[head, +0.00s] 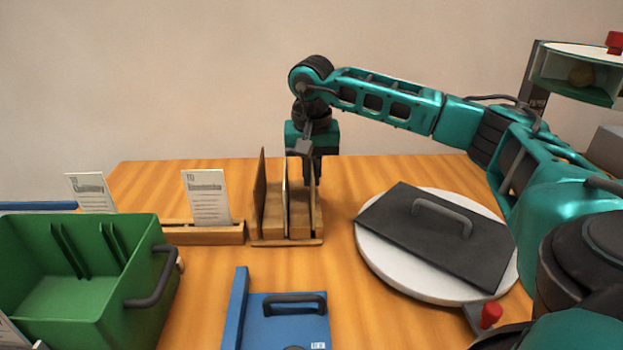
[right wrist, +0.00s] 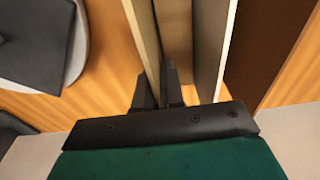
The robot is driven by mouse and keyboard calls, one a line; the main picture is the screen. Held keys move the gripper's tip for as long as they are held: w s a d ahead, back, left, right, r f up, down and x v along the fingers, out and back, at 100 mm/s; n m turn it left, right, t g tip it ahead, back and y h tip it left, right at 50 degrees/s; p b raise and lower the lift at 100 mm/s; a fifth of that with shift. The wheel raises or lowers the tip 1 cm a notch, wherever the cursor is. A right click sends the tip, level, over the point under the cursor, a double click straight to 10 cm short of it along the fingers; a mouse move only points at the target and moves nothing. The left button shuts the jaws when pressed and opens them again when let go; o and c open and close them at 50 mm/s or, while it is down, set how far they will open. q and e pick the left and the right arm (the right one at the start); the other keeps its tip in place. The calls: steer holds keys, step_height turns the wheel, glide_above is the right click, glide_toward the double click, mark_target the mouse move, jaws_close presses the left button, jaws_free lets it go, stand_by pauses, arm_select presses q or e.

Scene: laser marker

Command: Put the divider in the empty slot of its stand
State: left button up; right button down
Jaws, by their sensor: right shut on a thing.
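The wooden stand (head: 300,217) is on the table at the middle of the head view. A dark brown divider (head: 260,193) stands upright at its left, and a pale-edged divider (head: 286,190) stands in its middle. My right gripper (head: 311,178) points down at the stand's right side. It is shut on a thin tan divider (head: 317,208), which also shows between the fingers in the right wrist view (right wrist: 142,38). This divider is upright, parallel to the others, at the right side of the stand. Whether its lower edge is fully seated is hidden. My left gripper is out of view.
A green bin (head: 145,235) with a dark handle is at the left, near card holders (head: 205,232). A blue tray (head: 255,315) is in front of the stand. A white round plate (head: 385,265) with a dark handled panel (head: 440,240) is at the right.

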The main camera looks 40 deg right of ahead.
steer(key=shift+f, duration=0.5)
steer(key=shift+f, duration=0.15)
steer(key=c, duration=1.3)
jaws_free()
steer(key=shift+o, duration=0.2)
steer(key=r, duration=0.4)
steer(key=r+p, duration=0.1)
steer(key=r, duration=0.3)
steer(key=s+a+r, duration=0.1)
steer(key=r, duration=0.3)
steer(key=shift+r, duration=0.15)
steer(key=shift+s, duration=0.1)
